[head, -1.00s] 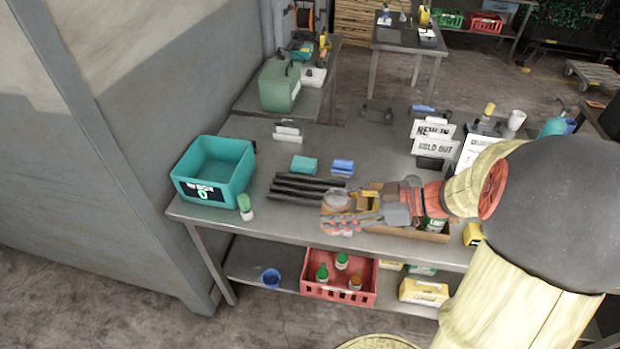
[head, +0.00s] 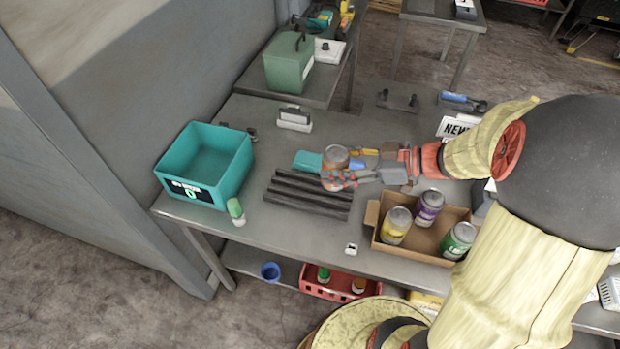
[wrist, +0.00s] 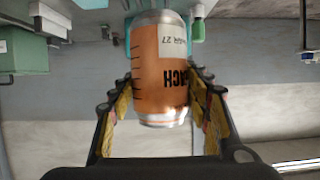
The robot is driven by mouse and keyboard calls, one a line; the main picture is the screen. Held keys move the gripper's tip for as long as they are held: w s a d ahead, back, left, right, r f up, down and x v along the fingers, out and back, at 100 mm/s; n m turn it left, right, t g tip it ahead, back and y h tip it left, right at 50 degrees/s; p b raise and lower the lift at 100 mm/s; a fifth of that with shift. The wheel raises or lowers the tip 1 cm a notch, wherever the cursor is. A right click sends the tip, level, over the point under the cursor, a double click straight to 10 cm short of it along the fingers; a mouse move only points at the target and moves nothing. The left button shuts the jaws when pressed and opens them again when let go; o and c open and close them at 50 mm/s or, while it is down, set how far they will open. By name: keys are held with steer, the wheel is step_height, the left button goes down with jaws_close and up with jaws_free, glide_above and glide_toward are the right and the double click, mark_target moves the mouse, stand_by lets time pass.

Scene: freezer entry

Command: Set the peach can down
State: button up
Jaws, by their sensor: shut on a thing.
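The peach can (wrist: 160,75) is orange with a silver rim and a pale label, and part of its name reads upside down in the wrist view. My gripper (head: 338,172) is shut on the can, with a finger on each side of it. In the head view the can (head: 335,157) is over the grey table (head: 290,240), above the right end of a black ribbed rack (head: 300,193). I cannot tell whether it touches the rack. The fingers hide its lower part in the head view.
A teal bin (head: 205,165) stands at the table's left end, with a green-capped bottle (head: 236,211) beside it. A cardboard box (head: 415,250) holding three cans is at the front right. A teal block (head: 307,160) lies behind the rack. The table's front middle is mostly clear.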

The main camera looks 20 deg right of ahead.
steer(key=w+a+f+b, duration=0.4)
steer(key=w+f+b, duration=0.1)
steer(key=f, duration=0.5)
steer(key=shift+w+a+f, duration=0.15)
steer(key=shift+w+a, duration=0.2)
steer(key=shift+w, duration=0.55)
steer(key=shift+f, duration=0.15)
steer(key=o, duration=1.4)
steer(key=shift+f, duration=0.1)
steer(key=shift+o, duration=0.4)
